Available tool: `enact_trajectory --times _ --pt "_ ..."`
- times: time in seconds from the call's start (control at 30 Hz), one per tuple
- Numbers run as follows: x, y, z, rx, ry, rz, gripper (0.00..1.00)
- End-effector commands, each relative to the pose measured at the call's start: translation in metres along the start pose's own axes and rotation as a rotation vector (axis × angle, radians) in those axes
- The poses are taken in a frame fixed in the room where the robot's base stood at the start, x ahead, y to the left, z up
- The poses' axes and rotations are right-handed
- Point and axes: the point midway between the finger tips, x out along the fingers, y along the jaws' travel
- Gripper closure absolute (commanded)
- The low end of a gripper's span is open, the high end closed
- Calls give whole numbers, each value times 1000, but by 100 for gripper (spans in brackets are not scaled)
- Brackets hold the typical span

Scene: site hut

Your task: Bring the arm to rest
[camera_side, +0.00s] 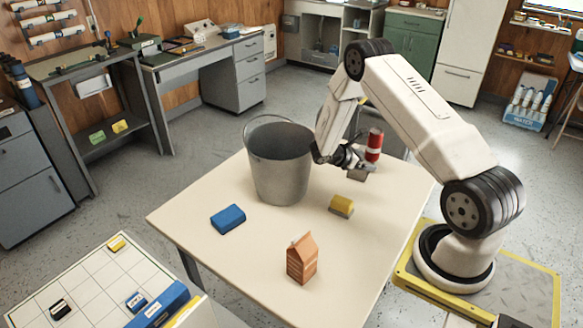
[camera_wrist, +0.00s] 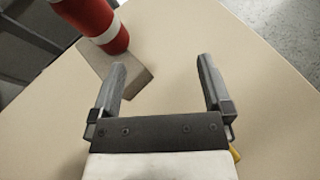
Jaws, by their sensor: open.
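My gripper (camera_side: 348,160) is above the far right part of the cream table (camera_side: 200,210), to the right of the metal bucket. In the wrist view my gripper (camera_wrist: 161,64) has its two fingers spread apart with only bare tabletop between them. A red can with a white band (camera_side: 374,146) is close by and shows at upper left in the wrist view (camera_wrist: 95,18). A grey-brown block (camera_wrist: 128,68) lies by the can, partly behind the left finger; I cannot tell if the can rests on it.
A grey metal bucket (camera_side: 280,165) stands on the table. A blue block (camera_side: 228,218), a yellow-topped sponge (camera_side: 342,205) and an orange-brown carton (camera_side: 302,258) are spread in front. A white gridded board (camera_side: 85,285) with small items is at lower left. The table's near left is clear.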

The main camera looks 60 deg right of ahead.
Motion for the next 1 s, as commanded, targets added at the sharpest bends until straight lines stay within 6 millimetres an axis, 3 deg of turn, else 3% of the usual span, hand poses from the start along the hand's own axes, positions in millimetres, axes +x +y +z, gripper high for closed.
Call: enact_trajectory --times 0.47,1.0 --pt "-127 -52 5 285 406 -131 0" --pt "-258 -138 12 634 864 -326 0"
